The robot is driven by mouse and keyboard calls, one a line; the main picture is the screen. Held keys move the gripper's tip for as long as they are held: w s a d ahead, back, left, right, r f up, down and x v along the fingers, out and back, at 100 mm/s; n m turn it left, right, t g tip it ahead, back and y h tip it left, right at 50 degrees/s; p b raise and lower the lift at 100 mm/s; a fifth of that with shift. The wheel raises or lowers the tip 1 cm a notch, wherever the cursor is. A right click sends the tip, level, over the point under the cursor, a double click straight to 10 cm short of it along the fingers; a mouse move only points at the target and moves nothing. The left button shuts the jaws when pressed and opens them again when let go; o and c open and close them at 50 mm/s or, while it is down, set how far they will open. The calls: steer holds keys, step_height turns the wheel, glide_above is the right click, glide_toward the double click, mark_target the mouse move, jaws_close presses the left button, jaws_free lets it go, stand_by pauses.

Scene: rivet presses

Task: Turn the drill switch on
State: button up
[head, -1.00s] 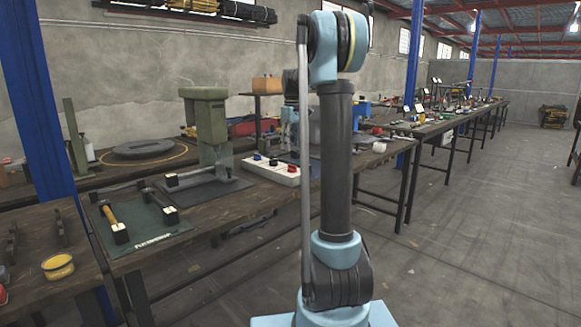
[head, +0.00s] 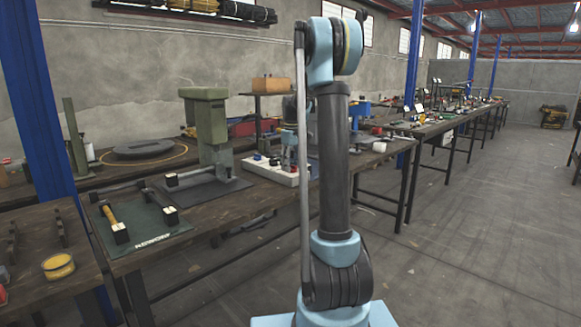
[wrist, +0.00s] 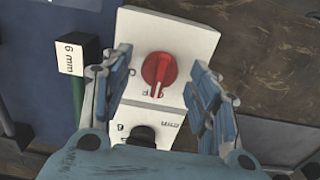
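A white switch box (wrist: 165,42) lies under my gripper in the wrist view. A round red knob (wrist: 159,70) with a pale pointer line sits on it, with small black marks beneath. A black knob (wrist: 142,135) shows nearer my gripper's body, beside printed lettering. My gripper (wrist: 160,82) is open, with one blue finger on each side of the red knob. I see gaps between both fingers and the knob; the remaining height is hard to judge. In the head view, the box (head: 262,171) lies on the bench and my gripper (head: 290,152) partly covers its right end.
A green drill press (head: 208,120) stands left of the box. In the wrist view, a block marked "6 mm" (wrist: 75,55) with a green handle lies left of my gripper. A green mat (head: 145,222) with tools lies at the bench's front left.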

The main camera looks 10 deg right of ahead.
steer(key=c, duration=1.1)
steer(key=shift+o, duration=0.2)
steer(key=shift+a, duration=0.25)
steer(key=shift+d, duration=0.15)
steer(key=shift+m, duration=0.4)
steer(key=m, duration=0.5)
steer(key=shift+m, duration=0.3)
steer(key=m, duration=0.3)
steer(key=shift+m, duration=2.2)
steer(key=shift+s, duration=0.1)
